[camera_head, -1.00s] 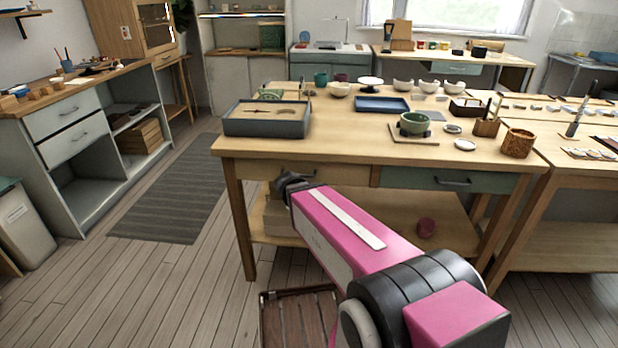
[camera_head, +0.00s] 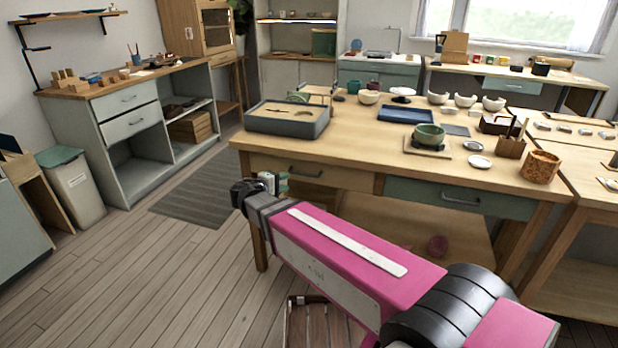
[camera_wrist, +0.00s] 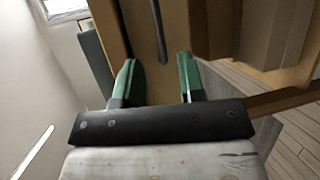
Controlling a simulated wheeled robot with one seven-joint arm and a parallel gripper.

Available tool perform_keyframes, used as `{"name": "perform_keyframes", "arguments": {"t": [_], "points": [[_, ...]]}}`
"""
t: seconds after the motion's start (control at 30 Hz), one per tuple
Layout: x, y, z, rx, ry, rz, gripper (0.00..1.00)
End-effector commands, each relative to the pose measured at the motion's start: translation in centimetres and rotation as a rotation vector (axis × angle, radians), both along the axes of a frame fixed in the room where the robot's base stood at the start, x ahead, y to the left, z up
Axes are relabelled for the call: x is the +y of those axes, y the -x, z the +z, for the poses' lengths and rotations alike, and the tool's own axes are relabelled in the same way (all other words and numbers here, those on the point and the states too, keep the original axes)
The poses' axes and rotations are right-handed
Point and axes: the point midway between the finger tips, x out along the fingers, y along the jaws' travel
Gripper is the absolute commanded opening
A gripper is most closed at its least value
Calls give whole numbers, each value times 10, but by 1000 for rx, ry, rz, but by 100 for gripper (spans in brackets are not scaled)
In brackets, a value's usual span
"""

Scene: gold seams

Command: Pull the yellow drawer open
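The yellow drawer (camera_head: 345,178) is the wooden, ochre-toned front at the left under the near worktable's top, and it looks shut. Its dark bar handle (camera_head: 306,173) is on the front. My gripper (camera_head: 277,183) is just in front of the drawer's left part, left of the handle in the head view. In the wrist view my gripper (camera_wrist: 157,80) has its two green fingers apart with nothing between their tips. The handle (camera_wrist: 158,32) is a dark bar beyond the fingertips, roughly in line with the gap. I cannot tell the distance to it.
A green-grey drawer (camera_head: 460,200) sits to the right in the same worktable (camera_head: 350,135). A grey tray (camera_head: 287,120) and a green bowl (camera_head: 428,137) stand on top. A dark mat (camera_head: 200,190) lies on the floor at left, where the floor is mostly clear.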

Motion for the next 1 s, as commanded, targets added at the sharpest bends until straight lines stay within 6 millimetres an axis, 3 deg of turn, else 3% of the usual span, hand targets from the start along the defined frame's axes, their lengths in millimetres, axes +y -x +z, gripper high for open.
{"name": "perform_keyframes", "arguments": {"t": [0.23, 0.7, 1.0], "points": [[-7, -12, -1, -8, 10, 4, 36], [-58, -67, -15, -7, 8, 4, 36], [-69, -78, -18, -7, 8, 6, 36]]}}
